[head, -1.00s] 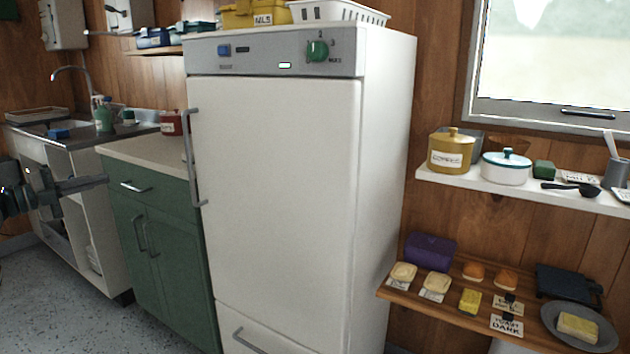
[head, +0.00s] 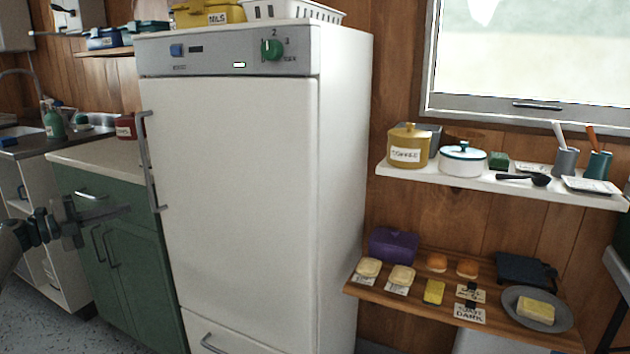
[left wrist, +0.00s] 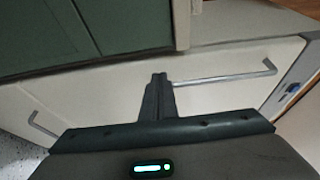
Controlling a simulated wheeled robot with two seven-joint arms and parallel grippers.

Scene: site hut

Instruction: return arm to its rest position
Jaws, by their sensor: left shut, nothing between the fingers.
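My left gripper (head: 122,212) comes in from the left edge in the head view, in front of the green cabinet. In the left wrist view its fingers (left wrist: 158,82) are together with nothing between them. Behind them there show a pale fridge front and its long metal handle (left wrist: 230,77); I cannot tell whether the fingers touch it, though in the head view the gripper is clear of the fridge (head: 240,170). My right gripper is in neither view.
The green cabinet (head: 130,280) with bar handles stands left of the fridge. The sink counter is further left. To the right are a white shelf (head: 470,180) with pots and a wooden shelf (head: 390,294) with bread and a plate. Some grey floor (head: 50,335) shows at lower left.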

